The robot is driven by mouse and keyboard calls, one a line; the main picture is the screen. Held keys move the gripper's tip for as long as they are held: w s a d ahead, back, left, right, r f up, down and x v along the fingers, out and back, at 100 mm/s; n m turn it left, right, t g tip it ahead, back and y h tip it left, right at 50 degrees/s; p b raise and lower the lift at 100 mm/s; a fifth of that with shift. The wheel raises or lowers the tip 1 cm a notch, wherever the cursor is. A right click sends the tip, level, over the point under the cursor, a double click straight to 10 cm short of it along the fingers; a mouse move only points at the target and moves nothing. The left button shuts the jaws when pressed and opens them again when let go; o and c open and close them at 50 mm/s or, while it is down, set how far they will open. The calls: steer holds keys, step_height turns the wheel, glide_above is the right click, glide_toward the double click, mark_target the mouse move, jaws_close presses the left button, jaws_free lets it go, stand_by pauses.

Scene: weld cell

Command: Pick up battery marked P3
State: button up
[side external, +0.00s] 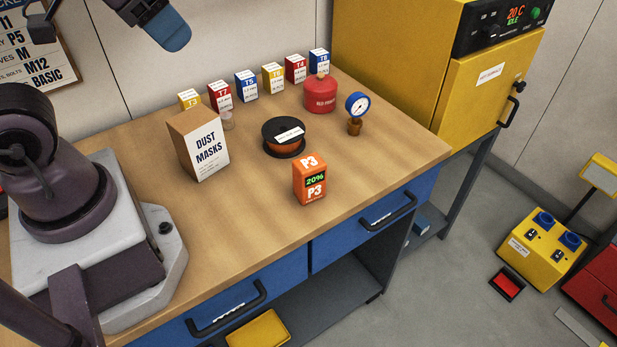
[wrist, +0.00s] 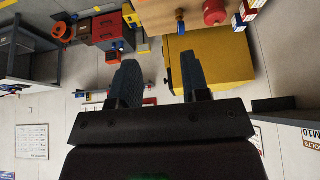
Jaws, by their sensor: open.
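The battery marked P3 (side external: 310,180) is an orange block with a green "20%" display. It stands upright on the wooden workbench (side external: 365,150) near the front edge in the side external view. My gripper shows in the wrist view (wrist: 158,85) with its two dark fingers apart and nothing between them. In the side external view only a blue-grey finger (side external: 168,32) shows at the top, high above the bench and far from the battery. I cannot make out the battery in the wrist view.
A dust masks box (side external: 200,145) and a wire spool (side external: 284,138) stand behind the battery. A red bottle (side external: 320,95), a gauge (side external: 357,107) and several small marked boxes (side external: 246,86) stand farther back. A yellow oven (side external: 400,70) is beyond. Bench around the battery is clear.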

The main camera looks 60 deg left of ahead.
steer(key=o, duration=0.6)
